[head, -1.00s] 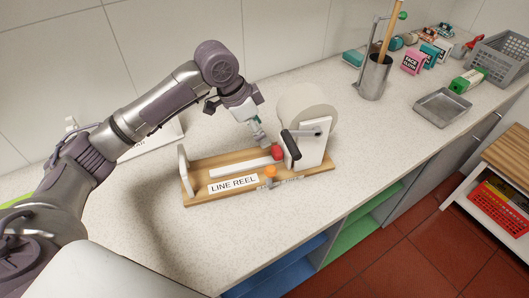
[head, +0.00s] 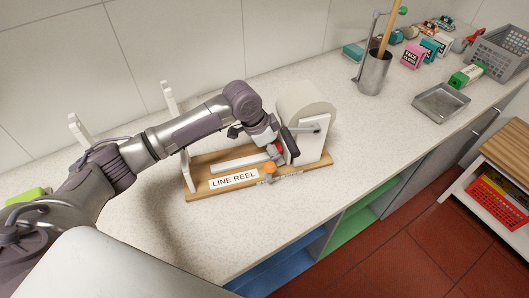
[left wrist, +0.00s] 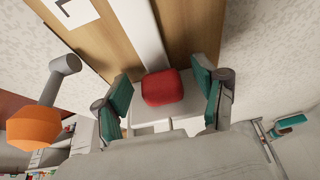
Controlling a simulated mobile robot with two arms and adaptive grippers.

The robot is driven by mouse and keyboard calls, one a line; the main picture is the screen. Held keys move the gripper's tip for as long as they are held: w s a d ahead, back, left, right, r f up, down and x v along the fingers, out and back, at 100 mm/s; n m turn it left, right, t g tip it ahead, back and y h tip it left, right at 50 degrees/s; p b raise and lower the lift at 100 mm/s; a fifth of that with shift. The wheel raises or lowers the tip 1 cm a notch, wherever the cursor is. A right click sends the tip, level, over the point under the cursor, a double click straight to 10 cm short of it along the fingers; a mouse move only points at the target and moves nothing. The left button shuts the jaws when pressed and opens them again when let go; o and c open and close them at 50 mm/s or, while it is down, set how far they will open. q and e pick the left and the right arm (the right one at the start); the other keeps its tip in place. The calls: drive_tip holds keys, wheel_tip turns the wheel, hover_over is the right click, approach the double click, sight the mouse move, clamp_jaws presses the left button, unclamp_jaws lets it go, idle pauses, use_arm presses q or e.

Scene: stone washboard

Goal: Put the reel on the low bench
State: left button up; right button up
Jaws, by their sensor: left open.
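My left gripper (head: 273,153) is low over the base beside the crank. In the left wrist view my left gripper (left wrist: 162,90) is open, with teal pads on either side of the red block (left wrist: 162,87). An orange knob (left wrist: 34,128) is beside it. A low bench (head: 505,157) with a slatted wooden top stands at the far right.
White uprights (head: 167,98) stand behind my arm. A metal pot (head: 374,73), a shallow metal tray (head: 441,103), a grey basket (head: 503,50) and small boxes are to the right. A red crate (head: 495,205) sits under the bench top. The front counter is clear.

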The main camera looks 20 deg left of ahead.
use_arm(q)
clamp_jaws()
drive_tip(key=shift+w+r, duration=0.1)
drive_tip(key=shift+r, duration=0.1)
idle(0.3)
